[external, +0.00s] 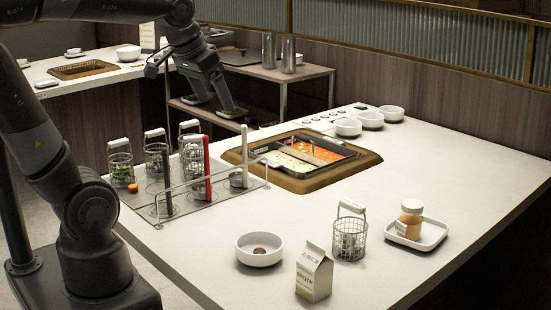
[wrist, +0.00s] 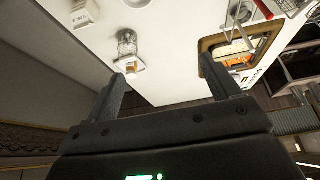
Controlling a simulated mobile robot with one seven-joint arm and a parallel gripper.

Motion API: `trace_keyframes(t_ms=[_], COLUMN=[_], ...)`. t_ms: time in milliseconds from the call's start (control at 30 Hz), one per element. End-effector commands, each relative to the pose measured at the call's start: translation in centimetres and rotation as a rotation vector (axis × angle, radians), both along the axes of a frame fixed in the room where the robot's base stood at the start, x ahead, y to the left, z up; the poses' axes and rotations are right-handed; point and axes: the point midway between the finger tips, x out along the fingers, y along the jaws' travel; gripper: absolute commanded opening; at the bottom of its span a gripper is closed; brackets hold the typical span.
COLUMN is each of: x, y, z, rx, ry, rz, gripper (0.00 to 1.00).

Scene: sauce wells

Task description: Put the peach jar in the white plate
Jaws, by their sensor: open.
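The peach jar (external: 411,222), with a pale orange body and a light lid, stands about upright in the white plate (external: 434,235) at the right of the counter. In the wrist view the jar (wrist: 131,66) shows small, and the plate (wrist: 121,67) is partly hidden around it. My gripper (external: 216,106) is open and empty, high over the far left side of the counter, well away from the jar. In the wrist view its two fingers (wrist: 162,70) are spread wide with nothing between them.
A wire basket (external: 349,238), a carton (external: 314,274) and a white bowl (external: 260,258) stand left of the plate. A sunken pot (external: 300,158) and a rack of baskets and ladles (external: 182,190) lie farther back. Small bowls (external: 370,119) line the back edge.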

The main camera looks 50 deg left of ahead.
Motion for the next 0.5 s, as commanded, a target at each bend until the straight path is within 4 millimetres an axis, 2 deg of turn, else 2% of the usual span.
trace_keyframes(t_ms=[33,100,200,333,500], x=[-1.6,-3.4,-5.1,-6.3,-6.6], y=[0.3,0.7,1.0,1.2,1.3], z=[-0.6,-1.4,-2.5,-3.3,-3.6], rx=[0.001,0.003,0.005,0.007,0.008], ry=[-0.018,-0.034,-0.051,-0.065,-0.066], rz=[0.010,0.020,0.031,0.039,0.040], gripper=[0.81,0.81,0.81,0.81,0.81])
